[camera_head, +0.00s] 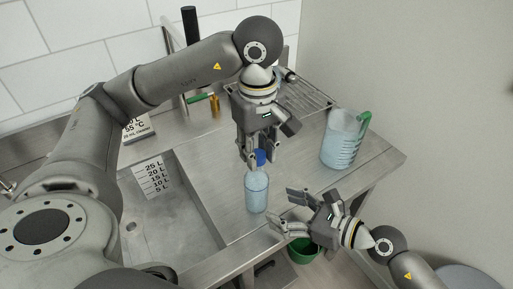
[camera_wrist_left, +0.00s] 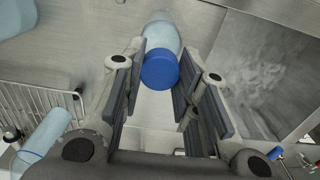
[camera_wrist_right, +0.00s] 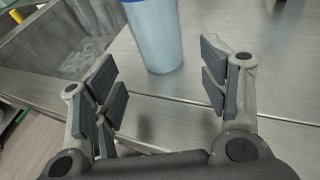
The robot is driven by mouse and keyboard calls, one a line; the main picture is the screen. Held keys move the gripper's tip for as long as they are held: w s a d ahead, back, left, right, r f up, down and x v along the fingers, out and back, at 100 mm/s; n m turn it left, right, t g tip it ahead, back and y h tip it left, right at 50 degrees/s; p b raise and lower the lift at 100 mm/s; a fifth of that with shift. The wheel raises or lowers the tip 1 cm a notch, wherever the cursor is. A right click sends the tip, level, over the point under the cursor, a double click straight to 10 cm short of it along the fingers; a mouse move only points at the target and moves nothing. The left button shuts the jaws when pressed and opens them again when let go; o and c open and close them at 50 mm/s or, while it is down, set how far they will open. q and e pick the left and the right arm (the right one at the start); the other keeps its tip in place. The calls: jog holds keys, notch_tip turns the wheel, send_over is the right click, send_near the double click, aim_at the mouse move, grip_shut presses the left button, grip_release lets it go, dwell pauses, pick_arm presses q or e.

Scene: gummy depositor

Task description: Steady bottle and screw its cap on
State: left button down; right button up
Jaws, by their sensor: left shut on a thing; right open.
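A clear pale-blue bottle (camera_head: 256,191) stands upright on the steel counter, right of the sink. A blue cap (camera_head: 260,157) is at its top, between the fingers of my left gripper (camera_head: 261,150), which is shut on it from above. In the left wrist view the cap (camera_wrist_left: 159,69) lies between the finger pads, with the bottle (camera_wrist_left: 163,32) beyond it. I cannot tell whether the cap is threaded on. My right gripper (camera_head: 282,208) is open and empty, just right of the bottle. In the right wrist view the bottle (camera_wrist_right: 156,36) is ahead, beyond the open fingers.
A measuring jug with a green handle (camera_head: 342,140) stands to the right on the counter. A wire rack (camera_head: 305,97) is at the back. The sink (camera_head: 165,215) with a level scale is left. A green bucket (camera_head: 302,252) is below the counter's front edge.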

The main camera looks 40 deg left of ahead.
aim_at(266, 201)
pick_arm(q)
jog(key=shift+a+f+b, duration=0.15)
jog(key=shift+f+b, duration=0.45)
jog(key=shift+f, duration=0.1)
pick_arm(e)
jog(key=x, duration=0.7)
jog(key=shift+a+f, duration=0.1)
jog(key=shift+a, duration=0.3)
grip_shut()
dwell(0.5)
pick_arm(q)
jog(key=c, duration=1.7)
grip_release()
grip_shut()
